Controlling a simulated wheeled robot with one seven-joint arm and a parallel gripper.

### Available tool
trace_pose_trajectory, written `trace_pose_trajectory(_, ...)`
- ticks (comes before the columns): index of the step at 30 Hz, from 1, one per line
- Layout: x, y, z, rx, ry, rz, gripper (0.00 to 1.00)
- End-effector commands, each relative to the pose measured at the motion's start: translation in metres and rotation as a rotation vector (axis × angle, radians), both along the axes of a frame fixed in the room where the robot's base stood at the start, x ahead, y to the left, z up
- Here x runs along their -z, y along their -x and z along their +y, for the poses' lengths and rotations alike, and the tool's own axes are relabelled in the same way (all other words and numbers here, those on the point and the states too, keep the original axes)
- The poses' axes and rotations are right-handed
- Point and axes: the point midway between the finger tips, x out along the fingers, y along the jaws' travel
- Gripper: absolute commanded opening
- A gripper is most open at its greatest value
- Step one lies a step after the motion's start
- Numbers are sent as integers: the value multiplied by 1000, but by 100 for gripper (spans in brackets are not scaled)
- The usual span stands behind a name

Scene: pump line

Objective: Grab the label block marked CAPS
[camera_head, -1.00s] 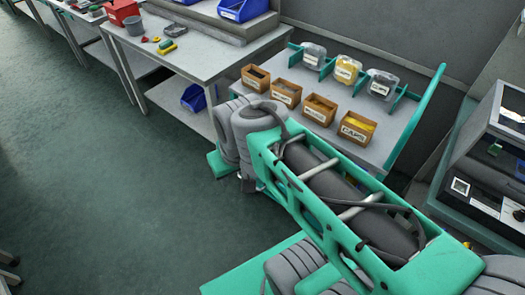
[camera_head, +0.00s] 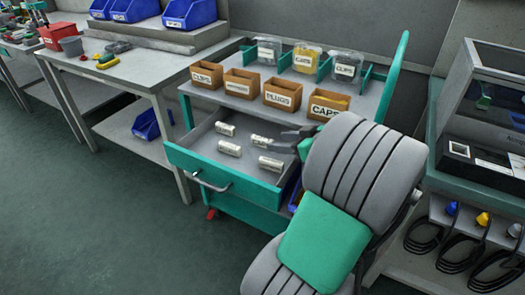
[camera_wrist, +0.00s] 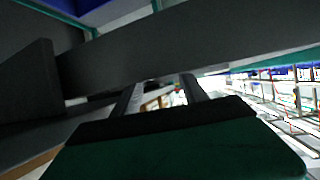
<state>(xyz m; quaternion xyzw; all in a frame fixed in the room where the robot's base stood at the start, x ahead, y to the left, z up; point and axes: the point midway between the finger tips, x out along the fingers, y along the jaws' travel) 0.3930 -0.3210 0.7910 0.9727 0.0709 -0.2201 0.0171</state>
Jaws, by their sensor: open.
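Several small pale label blocks lie in the open drawer (camera_head: 196,148) of the cart: one at the back left (camera_head: 225,129), one at the front left (camera_head: 229,149), one in the middle (camera_head: 260,141) and one at the front right (camera_head: 270,164). Their markings are too small to read, so I cannot tell which is the CAPS block. My gripper (camera_head: 280,141) is open over the right of the drawer, its dark fingers pointing left near the middle block. I cannot tell whether they touch it. The wrist view shows mostly dark, close surfaces and no clear block.
A brown box marked CAPS (camera_head: 328,105) stands on the cart top, beside the PLUGS box (camera_head: 282,95) and others. A jar labelled CAPS (camera_head: 307,60) stands behind. The drawer handle (camera_head: 211,184) juts forward. A workbench (camera_head: 150,75) stands left, with open floor in front.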

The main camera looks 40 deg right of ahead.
Motion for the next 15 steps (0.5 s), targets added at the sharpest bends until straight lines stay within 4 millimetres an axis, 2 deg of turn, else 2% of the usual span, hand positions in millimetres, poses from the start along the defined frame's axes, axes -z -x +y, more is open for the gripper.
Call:
trace_pose_trajectory(9,20,-50,9,-5,-2,3,51)
trace_pose_trajectory(15,23,-61,9,0,-1,3,51)
